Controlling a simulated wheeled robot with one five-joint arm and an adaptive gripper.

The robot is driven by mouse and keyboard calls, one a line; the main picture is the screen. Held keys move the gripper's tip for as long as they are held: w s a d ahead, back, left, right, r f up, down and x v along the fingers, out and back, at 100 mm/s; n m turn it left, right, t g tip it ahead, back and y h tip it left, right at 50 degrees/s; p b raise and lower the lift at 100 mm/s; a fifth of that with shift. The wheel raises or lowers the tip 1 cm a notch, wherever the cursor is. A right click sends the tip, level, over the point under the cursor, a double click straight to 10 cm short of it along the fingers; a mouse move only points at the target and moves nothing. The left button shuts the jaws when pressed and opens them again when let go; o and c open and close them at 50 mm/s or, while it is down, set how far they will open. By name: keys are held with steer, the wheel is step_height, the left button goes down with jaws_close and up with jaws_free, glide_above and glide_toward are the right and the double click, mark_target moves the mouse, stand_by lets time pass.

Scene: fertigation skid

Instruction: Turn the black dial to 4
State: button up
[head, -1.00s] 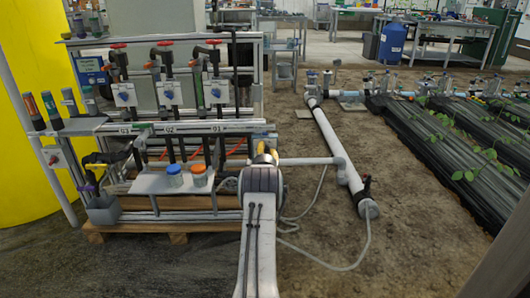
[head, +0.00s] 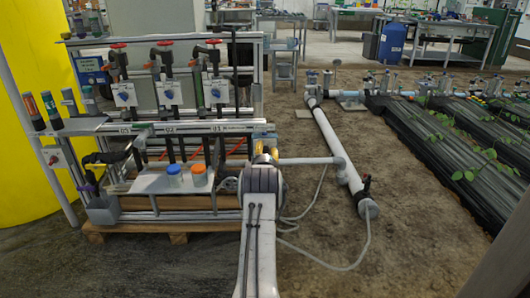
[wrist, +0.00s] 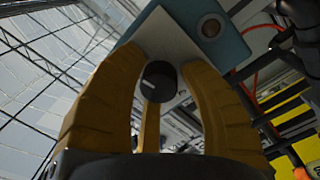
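The black dial (wrist: 159,80) is a round knob on a pale plate at the end of a teal box (wrist: 205,35) in the wrist view. A short light mark shows on its face; no numbers are readable. My gripper (wrist: 155,85) has thick yellow-brown fingers spread around the dial, one to the left, one to the right and one below. Gaps show between the side fingers and the dial, so it looks open; contact with the lower finger cannot be told. In the head view my gripper (head: 266,153) is mostly hidden behind my arm, and I cannot make out the dial.
A shelf holds a blue-lidded jar (head: 174,170) and an orange-lidded jar (head: 198,170). A grey pipe (head: 335,145) and a thin hose lie to the right. Bare soil is open at front right.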

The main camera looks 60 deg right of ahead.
steer(key=o, duration=0.4)
steer(key=shift+c, duration=0.2)
steer(key=shift+s+a, duration=0.1)
steer(key=v, duration=1.1)
steer(key=shift+s+a, duration=0.15)
steer(key=shift+a, duration=0.2)
